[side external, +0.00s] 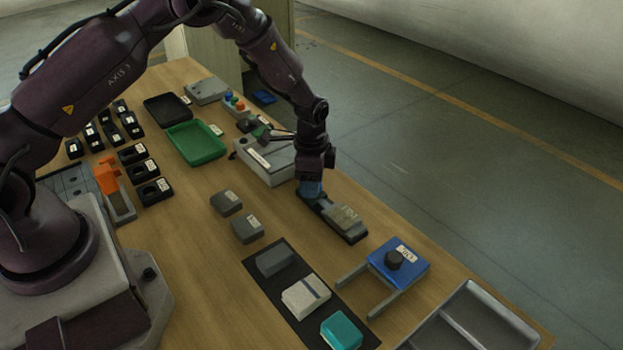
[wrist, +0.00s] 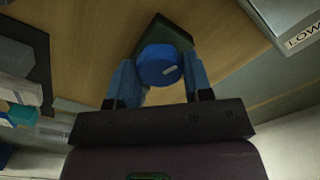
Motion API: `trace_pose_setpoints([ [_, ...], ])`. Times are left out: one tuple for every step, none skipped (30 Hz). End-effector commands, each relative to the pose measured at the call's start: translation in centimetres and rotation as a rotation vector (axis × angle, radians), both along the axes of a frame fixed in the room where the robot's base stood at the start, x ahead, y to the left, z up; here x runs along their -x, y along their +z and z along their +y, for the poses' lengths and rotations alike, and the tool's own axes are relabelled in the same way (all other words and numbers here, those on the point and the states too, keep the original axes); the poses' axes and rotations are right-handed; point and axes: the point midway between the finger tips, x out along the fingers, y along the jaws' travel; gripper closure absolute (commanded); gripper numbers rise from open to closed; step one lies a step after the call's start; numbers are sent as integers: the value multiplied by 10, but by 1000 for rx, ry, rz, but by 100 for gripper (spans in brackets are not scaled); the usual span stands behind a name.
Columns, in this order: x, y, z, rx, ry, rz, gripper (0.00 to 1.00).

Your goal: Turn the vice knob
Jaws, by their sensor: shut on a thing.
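The knob (wrist: 158,66) is a round blue piece with a small white mark on its face. In the wrist view it sits between the two blue fingers of my gripper (wrist: 160,80), which is shut on it. A dark body (wrist: 174,32) shows just behind the knob. The knob is hard to tell from the blue fingers there.
A grey box (side external: 266,160) with a label stands close behind my gripper. A blue unit (side external: 412,271) with a black knob and two grey rails lies to the right. A dark mat (side external: 256,294) with several blocks lies in front. Bare wood surrounds the vice.

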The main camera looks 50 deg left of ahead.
Motion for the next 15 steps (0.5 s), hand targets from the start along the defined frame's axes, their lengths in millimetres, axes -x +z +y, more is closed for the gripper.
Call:
trace_pose_setpoints([
  [0, 1, 0, 0, 37, -1, 78],
  [0, 1, 0, 0, 63, -1, 78],
  [0, 1, 0, 0, 99, -1, 78],
  [0, 1, 0, 0, 127, -1, 78],
  [0, 1, 0, 0, 156, -1, 78],
  [0, 1, 0, 0, 194, -1, 78],
  [0, 1, 0, 0, 223, -1, 78],
  [0, 1, 0, 0, 252, -1, 78],
  [0, 1, 0, 0, 289, -1, 78],
  [0, 1, 0, 0, 318, -1, 78],
  [0, 1, 0, 0, 347, -1, 78],
  [0, 1, 0, 0, 385, -1, 78],
  [0, 1, 0, 0, 414, -1, 78],
  [0, 1, 0, 0, 443, -1, 78],
  [0, 1, 0, 0, 481, -1, 78],
])
